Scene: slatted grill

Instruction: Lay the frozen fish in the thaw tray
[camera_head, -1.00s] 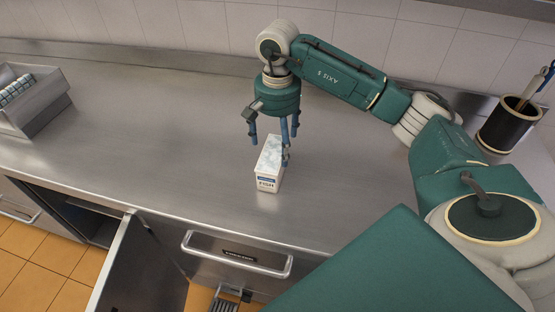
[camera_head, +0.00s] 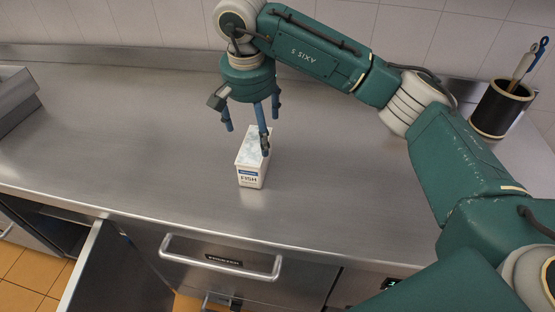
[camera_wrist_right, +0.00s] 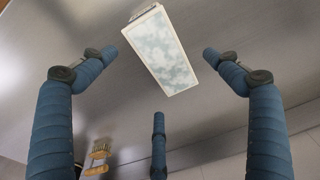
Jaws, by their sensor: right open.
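The fish is a white box (camera_head: 251,170) with a pale icy pattern on top and a "FISH" label on its front. My right gripper (camera_head: 250,131) is open and empty, fingers pointing down above and just behind the box; one finger overlaps the box's top in the head view. In the right wrist view the box's top (camera_wrist_right: 162,52) lies between and beyond the spread fingers of the gripper (camera_wrist_right: 159,70), with gaps on both sides. A metal tray (camera_head: 15,100) is cut off at the left edge; its inside is hidden. My left gripper is out of view.
A dark cup with utensils (camera_head: 502,110) stands at the back right. A drawer with a bar handle (camera_head: 220,262) is below the counter's front edge, and a cabinet door (camera_head: 110,275) hangs open at lower left. The counter (camera_head: 120,130) between tray and box is clear.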

